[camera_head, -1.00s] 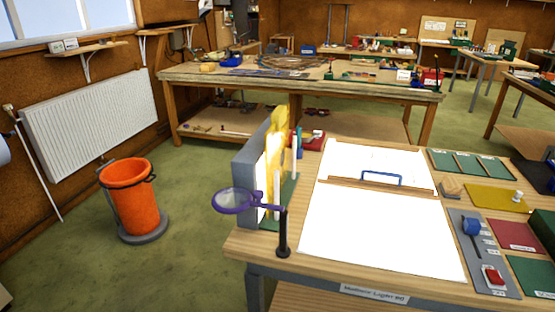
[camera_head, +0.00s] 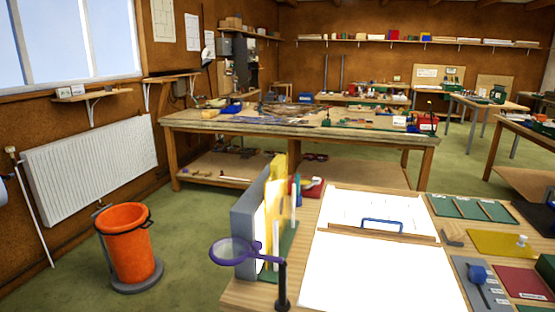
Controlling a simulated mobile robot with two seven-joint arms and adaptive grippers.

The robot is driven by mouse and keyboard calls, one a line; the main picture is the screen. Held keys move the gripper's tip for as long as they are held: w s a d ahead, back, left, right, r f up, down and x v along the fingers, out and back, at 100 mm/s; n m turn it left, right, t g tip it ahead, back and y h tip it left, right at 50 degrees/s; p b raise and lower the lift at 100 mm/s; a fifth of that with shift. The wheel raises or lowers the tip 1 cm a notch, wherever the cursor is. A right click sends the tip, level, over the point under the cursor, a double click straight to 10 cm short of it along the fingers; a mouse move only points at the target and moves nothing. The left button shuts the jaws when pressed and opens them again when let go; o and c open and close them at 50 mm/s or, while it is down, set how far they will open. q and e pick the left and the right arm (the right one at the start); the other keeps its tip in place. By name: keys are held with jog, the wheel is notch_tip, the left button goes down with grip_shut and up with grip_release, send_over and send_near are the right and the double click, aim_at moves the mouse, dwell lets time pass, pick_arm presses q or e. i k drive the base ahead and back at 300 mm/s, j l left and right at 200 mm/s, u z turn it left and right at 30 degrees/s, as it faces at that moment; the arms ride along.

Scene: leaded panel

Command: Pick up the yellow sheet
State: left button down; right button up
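A yellow sheet (camera_head: 275,208) stands upright at the left end of the near bench, beside a grey upright panel (camera_head: 244,222). Thin white posts stand in front of it, and a purple-rimmed magnifier (camera_head: 233,251) covers part of the view below it. A flat yellow mat or sheet (camera_head: 497,243) also lies at the right of the bench. I cannot tell from this view which yellow piece the task names. Neither of my grippers shows.
A white glowing board (camera_head: 380,275) with a blue handle (camera_head: 382,225) fills the bench middle. Green (camera_head: 470,208) and red (camera_head: 522,282) mats lie at the right. An orange bin (camera_head: 126,245) stands on the floor to the left. A long workbench (camera_head: 300,128) stands behind.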

aim_at(276, 186)
jog(key=i+j+u, duration=0.2)
jog(key=j, duration=0.15)
jog(key=i+j+u, duration=0.15)
jog(key=j, duration=0.2)
jog(key=i+j+u, duration=0.2)
jog(key=j, duration=0.1)
